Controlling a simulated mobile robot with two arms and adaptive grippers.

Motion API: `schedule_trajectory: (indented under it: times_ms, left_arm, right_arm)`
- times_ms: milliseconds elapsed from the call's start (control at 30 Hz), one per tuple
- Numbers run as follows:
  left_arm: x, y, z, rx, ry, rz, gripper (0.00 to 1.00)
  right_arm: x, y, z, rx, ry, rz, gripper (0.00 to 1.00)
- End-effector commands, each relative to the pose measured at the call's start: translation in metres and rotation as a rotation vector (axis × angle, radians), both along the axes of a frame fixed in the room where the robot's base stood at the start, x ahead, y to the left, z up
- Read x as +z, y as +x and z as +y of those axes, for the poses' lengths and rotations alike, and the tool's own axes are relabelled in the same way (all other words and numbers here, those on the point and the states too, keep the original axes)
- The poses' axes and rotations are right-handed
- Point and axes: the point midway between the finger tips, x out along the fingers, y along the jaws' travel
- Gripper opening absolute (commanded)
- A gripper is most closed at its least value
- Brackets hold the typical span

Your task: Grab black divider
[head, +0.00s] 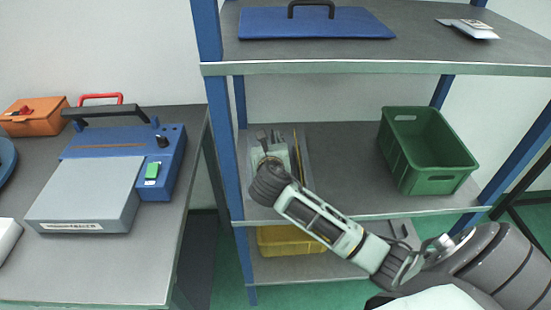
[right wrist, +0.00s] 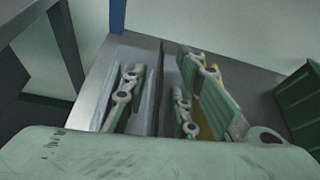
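A thin dark upright panel, seemingly the black divider (right wrist: 157,98), stands on the middle shelf in the right wrist view. My right gripper (right wrist: 162,64) is open, with one finger on each side of this panel; I cannot tell whether either finger touches it. In the head view my right gripper (head: 271,140) reaches into the left end of the middle shelf, and the hand mostly hides the panel there. A yellow divider (head: 296,150) stands just to its right, partly hidden behind the right finger in the wrist view. My left gripper is not in view.
A green crate (head: 425,170) stands on the right of the middle shelf (head: 345,145). The blue rack post (head: 222,130) is close on the left. A yellow bin (head: 285,241) is on the lower shelf. A blue-grey machine (head: 100,185) stands on the left table.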

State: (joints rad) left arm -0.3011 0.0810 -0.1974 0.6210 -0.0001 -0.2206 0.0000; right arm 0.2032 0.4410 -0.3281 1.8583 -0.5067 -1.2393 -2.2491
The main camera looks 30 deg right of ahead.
Motion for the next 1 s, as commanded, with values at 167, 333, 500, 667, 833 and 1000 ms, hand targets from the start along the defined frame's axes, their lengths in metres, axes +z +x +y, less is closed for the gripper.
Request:
schedule_trajectory:
  times_ms: [167, 333, 500, 667, 833, 1000]
  left_arm:
    - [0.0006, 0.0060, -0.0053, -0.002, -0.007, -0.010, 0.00]
    - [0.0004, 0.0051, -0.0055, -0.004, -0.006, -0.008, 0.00]
    - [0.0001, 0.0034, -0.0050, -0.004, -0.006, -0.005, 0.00]
    - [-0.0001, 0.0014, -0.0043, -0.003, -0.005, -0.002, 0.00]
    - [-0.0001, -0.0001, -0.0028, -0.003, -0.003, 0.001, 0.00]
    - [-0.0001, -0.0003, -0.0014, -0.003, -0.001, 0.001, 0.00]
  right_arm:
    - [0.0001, 0.0001, 0.0002, 0.001, 0.000, 0.000, 0.25]
    - [0.0000, 0.0000, 0.0004, 0.001, 0.000, 0.000, 0.11]
    - [0.0001, 0.0000, 0.0005, 0.001, 0.000, 0.000, 0.00]
    - [0.0001, -0.0001, 0.0006, 0.001, 0.000, 0.000, 0.00]
    - [0.0004, -0.0001, 0.0006, 0.001, 0.000, 0.000, 0.00]
    - [0.0005, 0.0000, 0.0006, 0.001, 0.000, 0.000, 0.00]
